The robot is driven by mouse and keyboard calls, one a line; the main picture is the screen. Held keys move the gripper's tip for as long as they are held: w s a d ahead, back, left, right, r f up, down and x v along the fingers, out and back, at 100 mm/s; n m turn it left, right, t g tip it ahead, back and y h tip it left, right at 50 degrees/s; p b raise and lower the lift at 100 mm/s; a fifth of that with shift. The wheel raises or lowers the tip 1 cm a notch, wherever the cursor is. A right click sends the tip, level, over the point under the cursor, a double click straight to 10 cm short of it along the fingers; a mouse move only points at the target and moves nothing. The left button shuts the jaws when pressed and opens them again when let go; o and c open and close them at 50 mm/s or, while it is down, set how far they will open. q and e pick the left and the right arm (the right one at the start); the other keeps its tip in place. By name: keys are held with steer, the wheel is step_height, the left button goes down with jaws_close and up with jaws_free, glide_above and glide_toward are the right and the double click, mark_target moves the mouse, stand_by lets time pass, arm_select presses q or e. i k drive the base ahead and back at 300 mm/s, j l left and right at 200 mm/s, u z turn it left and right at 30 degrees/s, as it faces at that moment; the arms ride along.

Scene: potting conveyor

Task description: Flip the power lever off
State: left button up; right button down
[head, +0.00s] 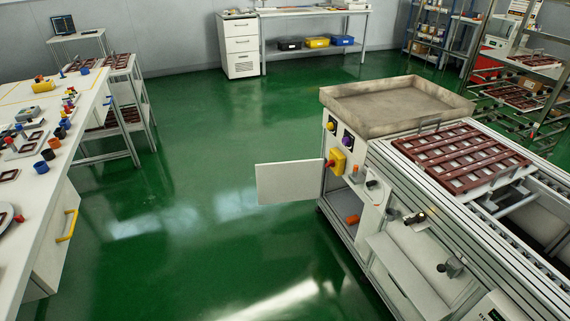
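A yellow box (339,160) with a red lever (330,163) is mounted on the end face of the conveyor machine (345,200), right of the picture's middle. The red lever sticks out on the box's left side; I cannot tell its exact setting at this size. It looks like the power lever. A white door panel (285,183) hangs open to the left, below the box. Neither of my grippers is in view.
A beige tray (395,100) tops the machine, and a brown grid (460,157) lies on its conveyor. A white workbench (40,190) with small parts stands at left. Green floor (190,190) is clear between bench and machine.

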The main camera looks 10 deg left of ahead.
mark_target(331, 163)
steer(key=i+j+z, duration=0.1)
steer(key=z, duration=0.25)
steer(key=i+j+z, duration=0.1)
steer(key=j+z, duration=0.25)
steer(key=i+j+z, duration=0.15)
steer(key=j, duration=0.25)
steer(key=i+j+z, duration=0.1)
steer(key=j, duration=0.25)
steer(key=i+j+z, duration=0.15)
steer(key=j, duration=0.3)
steer(key=i+j+z, duration=0.15)
steer(key=j, duration=0.25)
steer(key=i+j, duration=0.1)
steer(key=j, duration=0.5)
steer(key=i+j, duration=0.1)
steer(key=j, duration=0.5)
steer(key=i+j, duration=0.1)
steer(key=j, duration=0.55)
steer(key=i+j+z, duration=0.1)
steer(key=j, duration=1.1)
steer(key=i, duration=0.05)
